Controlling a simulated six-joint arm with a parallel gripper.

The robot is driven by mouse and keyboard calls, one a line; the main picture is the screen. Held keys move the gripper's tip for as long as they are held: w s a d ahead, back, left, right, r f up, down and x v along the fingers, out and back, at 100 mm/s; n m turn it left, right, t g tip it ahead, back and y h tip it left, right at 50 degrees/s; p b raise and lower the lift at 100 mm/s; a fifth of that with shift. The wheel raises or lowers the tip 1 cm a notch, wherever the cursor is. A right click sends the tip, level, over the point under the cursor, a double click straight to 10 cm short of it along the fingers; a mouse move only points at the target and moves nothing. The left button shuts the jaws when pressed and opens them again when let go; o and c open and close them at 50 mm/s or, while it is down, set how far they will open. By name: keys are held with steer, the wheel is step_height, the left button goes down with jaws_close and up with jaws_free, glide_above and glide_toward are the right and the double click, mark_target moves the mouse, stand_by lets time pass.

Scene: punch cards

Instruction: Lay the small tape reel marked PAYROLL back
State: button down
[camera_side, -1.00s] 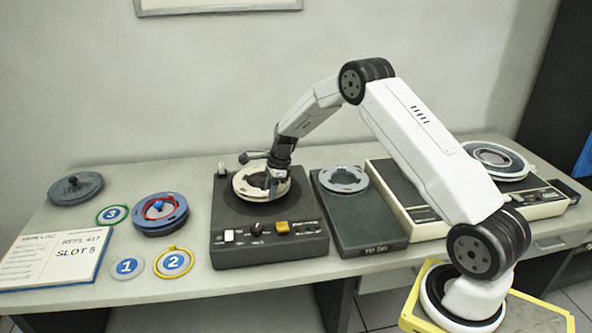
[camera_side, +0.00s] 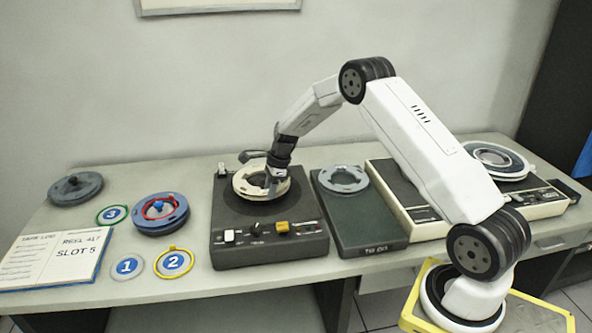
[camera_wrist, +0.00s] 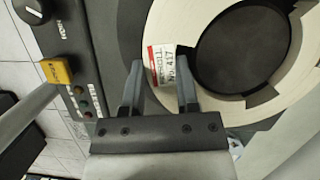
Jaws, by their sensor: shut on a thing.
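A cream tape reel (camera_side: 241,186) lies on, or just over, the dark tape deck (camera_side: 225,220) in the side view; a gap cannot be made out. My gripper (camera_side: 273,184) reaches down at it. In the wrist view my gripper (camera_wrist: 158,70) is shut on the ring of the cream reel (camera_wrist: 178,22), one finger on each side of the band. A red and white label (camera_wrist: 156,62) sits between the fingers; 417 is legible, but its other word is only partly readable.
A dark slab with a grey-blue reel (camera_side: 343,179) stands just right of the deck. Further right is a larger machine (camera_side: 425,222) with a reel. At left are a blue reel (camera_side: 160,218), a grey reel (camera_side: 75,187), numbered discs and an open logbook (camera_side: 55,262).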

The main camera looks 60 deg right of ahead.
steer(key=shift+r, duration=2.85)
steer(key=shift+s, duration=0.1)
steer(key=shift+s+d+f, duration=0.1)
steer(key=shift+s+d, duration=0.25)
steer(key=shift+s, duration=0.05)
steer(key=s+d+f+m, duration=0.1)
steer(key=s, duration=0.3)
steer(key=s+d+m, duration=0.1)
steer(key=s+d, duration=0.1)
steer(key=s, duration=0.2)
steer(key=s+d+f+m, duration=0.1)
steer(key=s+d+m, duration=0.1)
steer(key=s, duration=0.2)
steer(key=shift+s+d+f+t+h, duration=0.1)
steer(key=shift+d+f+t+h, duration=0.1)
steer(key=shift+f+t+h, duration=0.2)
steer(key=s+f+m+h, duration=0.1)
steer(key=s+f+m, duration=0.1)
steer(key=s, duration=1.2)
steer(key=shift+d+m, duration=0.25)
steer(key=shift+m, duration=0.65)
steer(key=shift+f, duration=0.25)
